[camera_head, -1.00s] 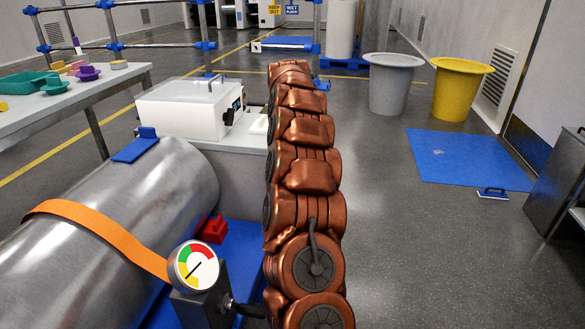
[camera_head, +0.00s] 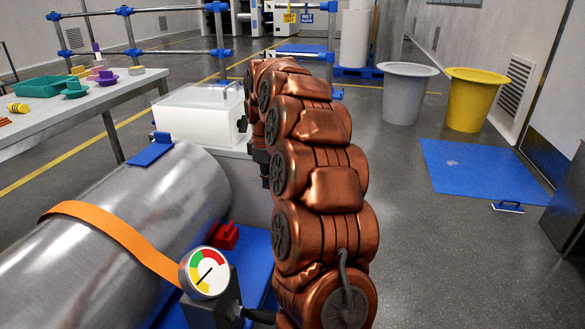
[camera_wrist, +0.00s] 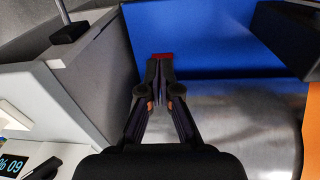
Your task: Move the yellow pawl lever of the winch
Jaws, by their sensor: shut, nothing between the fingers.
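No yellow pawl lever can be made out in either view. A dark grey block with a round gauge (camera_head: 205,272) stands beside the steel drum (camera_head: 120,235), at the end of an orange strap (camera_head: 115,232); I cannot tell whether it is the winch. In the wrist view my gripper (camera_wrist: 160,66) is shut and empty. Its tips appear over or close to a small red part (camera_wrist: 163,56) on the blue surface (camera_wrist: 215,35); the gap between them is unclear. In the head view my arm hides most of the gripper.
The drum (camera_wrist: 240,120) and strap (camera_wrist: 311,125) lie to the right in the wrist view, with a dark block (camera_wrist: 290,38) above. A white box (camera_head: 200,112) stands behind the drum. A table (camera_head: 90,105) is at left. Bins and a blue mat (camera_head: 480,170) lie right; floor between is open.

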